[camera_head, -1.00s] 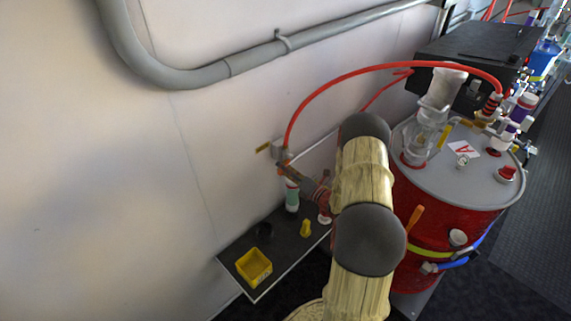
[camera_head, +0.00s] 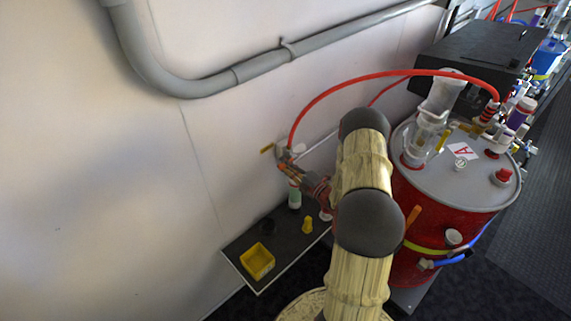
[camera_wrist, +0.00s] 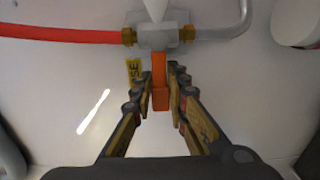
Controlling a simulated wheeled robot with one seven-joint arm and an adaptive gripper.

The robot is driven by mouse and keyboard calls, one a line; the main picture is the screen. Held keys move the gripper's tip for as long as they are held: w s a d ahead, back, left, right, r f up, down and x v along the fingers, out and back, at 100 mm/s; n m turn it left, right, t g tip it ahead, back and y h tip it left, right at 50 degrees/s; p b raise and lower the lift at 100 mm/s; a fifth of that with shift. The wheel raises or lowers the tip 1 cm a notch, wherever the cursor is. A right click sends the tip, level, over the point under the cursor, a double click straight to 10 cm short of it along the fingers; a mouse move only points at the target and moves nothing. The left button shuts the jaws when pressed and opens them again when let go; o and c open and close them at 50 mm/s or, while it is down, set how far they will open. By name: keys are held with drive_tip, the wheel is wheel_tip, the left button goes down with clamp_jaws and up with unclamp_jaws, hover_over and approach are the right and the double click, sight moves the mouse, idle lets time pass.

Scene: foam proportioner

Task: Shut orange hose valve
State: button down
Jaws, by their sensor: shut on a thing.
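The orange hose valve has a grey metal body (camera_wrist: 157,36) on the wall, with brass fittings on both sides. Its orange handle (camera_wrist: 160,88) points down from the body in the wrist view. My gripper (camera_wrist: 161,80) is shut on the orange handle, with one finger on each side. In the head view the valve body (camera_head: 284,155) sits on the wall and my gripper (camera_head: 290,168) reaches it from the lower right. The handle is mostly hidden there behind my fingers. A red hose (camera_head: 345,86) arcs from the valve to the drum.
A yellow label (camera_wrist: 134,70) hangs by the valve. Below is a dark shelf (camera_head: 240,243) with a yellow bin (camera_head: 257,262), a small yellow piece (camera_head: 307,225) and a white-green bottle (camera_head: 295,196). A red drum (camera_head: 470,225) stands right of my arm. A grey pipe (camera_head: 262,65) runs above.

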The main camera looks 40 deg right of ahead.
idle(0.4)
drive_tip(key=c, duration=1.7)
unclamp_jaws()
drive_tip(key=s, duration=0.8)
drive_tip(key=s+d, duration=0.1)
drive_tip(key=s, duration=0.3)
